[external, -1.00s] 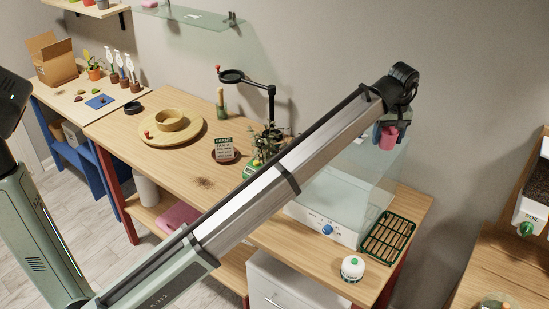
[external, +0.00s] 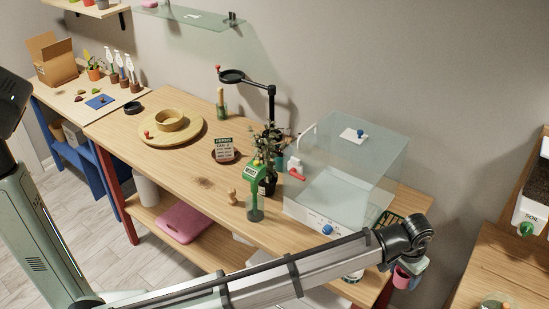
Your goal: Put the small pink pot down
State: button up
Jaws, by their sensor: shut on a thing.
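The small pink pot (external: 401,277) is held at the end of my arm, near the front right corner of the wooden workbench. My gripper (external: 408,268) is shut on it. The pot looks roughly upright and partly hidden by the gripper and wrist. In this view it overlaps the bench's right edge, and I cannot tell how high it is or whether it touches anything.
A glass case (external: 352,160) with a white base stands behind my arm. A second wooden table (external: 500,262) with a soil dispenser (external: 530,215) stands at the right, across a gap.

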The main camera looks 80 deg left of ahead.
jog(key=s+d+f+m, duration=0.3)
jog(key=s+d+f, duration=0.1)
jog(key=s+d, duration=0.5)
jog(key=s+d+f+m, duration=0.2)
jog(key=s+d+f, duration=0.2)
jog(key=s+d, duration=0.55)
jog(key=a+r+n, duration=0.2)
jog(key=a+r, duration=0.2)
jog(key=a, duration=0.8)
jog(key=a+r+n, duration=0.2)
jog(key=a+r, duration=0.2)
jog(key=a, duration=0.8)
jog(key=a+r+n, duration=0.2)
jog(key=a+r, duration=0.2)
jog(key=a, duration=0.8)
jog(key=shift+s+d+f, duration=0.1)
jog(key=shift+f, duration=2.45)
jog(key=shift+s+d+f, duration=0.1)
jog(key=shift+f, duration=2.4)
jog(key=o, duration=1.1)
jog(key=shift+f, duration=0.15)
jog(key=shift+c, duration=0.2)
